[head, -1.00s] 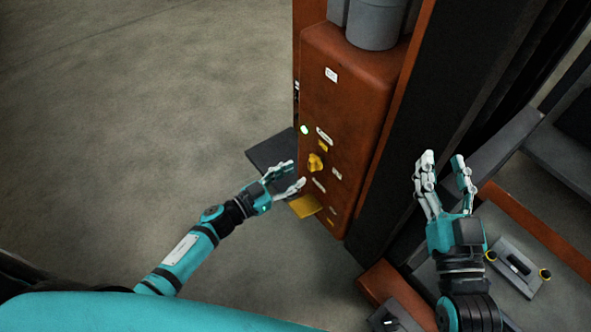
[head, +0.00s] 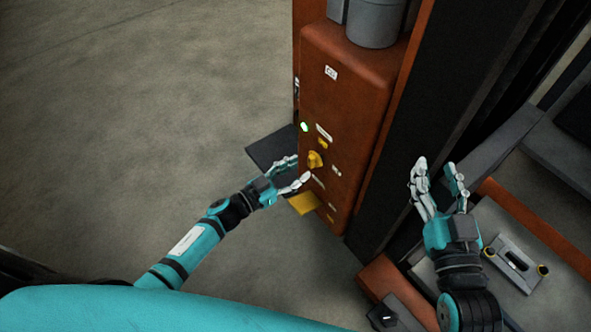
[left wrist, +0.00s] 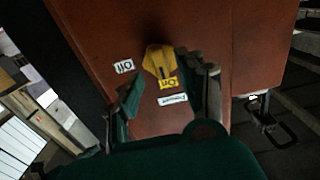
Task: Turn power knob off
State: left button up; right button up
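The power knob is a yellow rotary knob (head: 315,159) on the front of an orange-brown control box (head: 345,90). It also shows in the left wrist view (left wrist: 159,62), with small white and yellow labels around it. My left gripper (head: 297,172) is open, just left of and slightly below the knob. In the left wrist view its fingers (left wrist: 165,95) are spread, the right one close to the knob's lower right side. I cannot tell whether it touches. My right gripper (head: 438,178) is open and empty, right of the box.
A green light (head: 304,127) glows on the box above the knob. A yellow plate (head: 303,203) and a dark plate (head: 268,150) lie low beside the box. A grey panel with a black handle (head: 517,264) is at lower right. The floor at left is clear.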

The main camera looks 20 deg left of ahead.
aim_at(309, 163)
pick_arm(q)
jog(key=shift+w+d, duration=0.1)
dwell(0.5)
jog(key=shift+x, duration=0.85)
pick_arm(e)
jog(key=shift+f, duration=0.1)
pick_arm(q)
jog(key=shift+w+d, duration=0.45)
jog(key=shift+w, duration=0.1)
grip_shut()
